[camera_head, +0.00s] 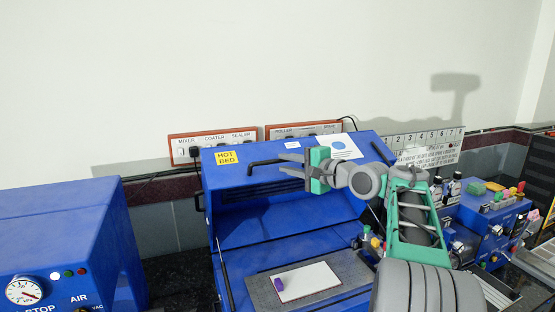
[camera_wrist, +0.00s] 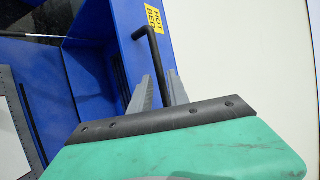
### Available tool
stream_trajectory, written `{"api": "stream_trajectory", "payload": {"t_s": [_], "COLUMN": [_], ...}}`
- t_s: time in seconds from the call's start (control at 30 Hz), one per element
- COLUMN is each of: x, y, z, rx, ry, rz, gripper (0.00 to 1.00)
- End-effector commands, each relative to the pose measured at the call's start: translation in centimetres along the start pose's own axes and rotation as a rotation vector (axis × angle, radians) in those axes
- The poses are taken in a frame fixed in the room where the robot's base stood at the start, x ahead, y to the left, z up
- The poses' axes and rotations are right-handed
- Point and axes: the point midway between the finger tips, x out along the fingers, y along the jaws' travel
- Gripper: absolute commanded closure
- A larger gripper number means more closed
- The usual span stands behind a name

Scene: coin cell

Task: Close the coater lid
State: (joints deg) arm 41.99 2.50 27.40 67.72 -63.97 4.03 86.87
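The blue coater (camera_head: 255,245) has its lid (camera_head: 285,185) raised, with a yellow HOT BED label on it. The lid's bent black handle (camera_head: 265,163) sticks out toward the left in the head view. My gripper (camera_head: 283,163) is at the lid front, fingers pointing left. In the wrist view, the two grey fingers of my gripper (camera_wrist: 160,85) are apart, and the black handle (camera_wrist: 155,50) runs between them in the picture. I cannot tell whether it touches either finger. The handle's far end is hidden behind my gripper.
A blue box with a gauge (camera_head: 60,230) stands at left. Bottles and blue control boxes (camera_head: 485,215) crowd the right. The wall stands behind.

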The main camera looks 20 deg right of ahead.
Motion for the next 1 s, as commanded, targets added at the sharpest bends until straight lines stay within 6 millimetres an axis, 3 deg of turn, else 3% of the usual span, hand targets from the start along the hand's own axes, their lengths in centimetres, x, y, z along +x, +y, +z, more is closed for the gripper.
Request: {"api": "stream_trajectory", "payload": {"t_s": [0.13, 0.3, 0.5, 0.77, 1.0], "x": [2.7, 4.1, 4.1, 4.1, 4.1], "y": [-0.3, -0.1, 0.0, 0.0, 0.0], "z": [0.1, 0.0, 0.0, 0.0, 0.0], "rx": [-0.001, -0.003, -0.004, -0.004, -0.004], "ry": [-0.002, 0.001, 0.002, 0.002, 0.002], "rz": [0.001, 0.001, 0.001, 0.002, 0.002], "gripper": [0.79, 0.79, 0.79, 0.99, 1.00]}}
